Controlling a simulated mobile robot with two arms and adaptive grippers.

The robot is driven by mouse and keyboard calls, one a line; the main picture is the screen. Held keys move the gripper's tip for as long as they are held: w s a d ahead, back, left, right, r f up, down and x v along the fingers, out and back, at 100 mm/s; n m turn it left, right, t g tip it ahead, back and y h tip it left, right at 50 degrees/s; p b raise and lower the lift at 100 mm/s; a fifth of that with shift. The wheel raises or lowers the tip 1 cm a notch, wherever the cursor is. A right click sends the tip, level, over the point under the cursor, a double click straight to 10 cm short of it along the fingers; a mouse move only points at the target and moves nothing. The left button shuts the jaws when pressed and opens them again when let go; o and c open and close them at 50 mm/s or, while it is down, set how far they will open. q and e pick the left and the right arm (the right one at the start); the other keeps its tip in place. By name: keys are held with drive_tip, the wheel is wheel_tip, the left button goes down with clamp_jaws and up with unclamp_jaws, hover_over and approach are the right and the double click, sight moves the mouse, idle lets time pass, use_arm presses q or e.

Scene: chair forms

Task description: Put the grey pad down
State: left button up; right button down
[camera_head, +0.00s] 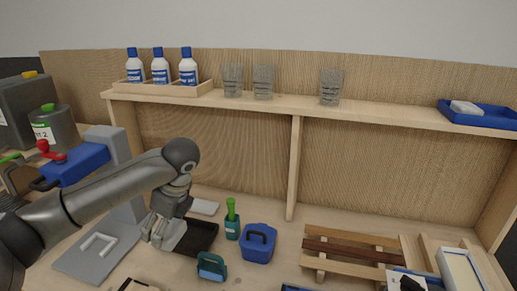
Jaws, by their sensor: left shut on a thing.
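My left gripper (163,236) comes in from the left and points down, low over the bench beside a black tray (206,238). It is shut on a small grey thing, which I take to be the grey pad. The fingers cover most of the pad, and its grey is hard to tell from theirs. I cannot tell whether the pad touches the surface below. My right gripper is not in view.
A light grey flat piece (204,206) lies behind the tray. A grey plate (85,262) is at left. A green-handled tool (232,222), a teal item (211,267) and a blue case (258,243) stand right of the gripper. A wooden slatted form (350,248) lies at right.

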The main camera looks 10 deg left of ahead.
use_arm(q)
drive_tip(key=shift+s+d+f+n, duration=0.2)
drive_tip(key=shift+d+f+n, duration=0.05)
drive_tip(key=shift+d+n, duration=0.2)
drive_tip(key=s+d+f+n+g+h, duration=0.2)
drive_tip(key=s+d+n, duration=0.4)
drive_tip(key=n, duration=0.3)
drive_tip(key=s+d+f+n+g+h, duration=0.2)
drive_tip(key=s+d+f+n+g, duration=0.1)
drive_tip(key=s+d+n, duration=0.4)
drive_tip(key=shift+s+d+n+h+b, duration=0.3)
drive_tip(key=shift+s+n+b, duration=0.1)
drive_tip(key=shift+s+n, duration=0.75)
drive_tip(key=shift+a, duration=0.1)
drive_tip(key=shift+s, duration=0.1)
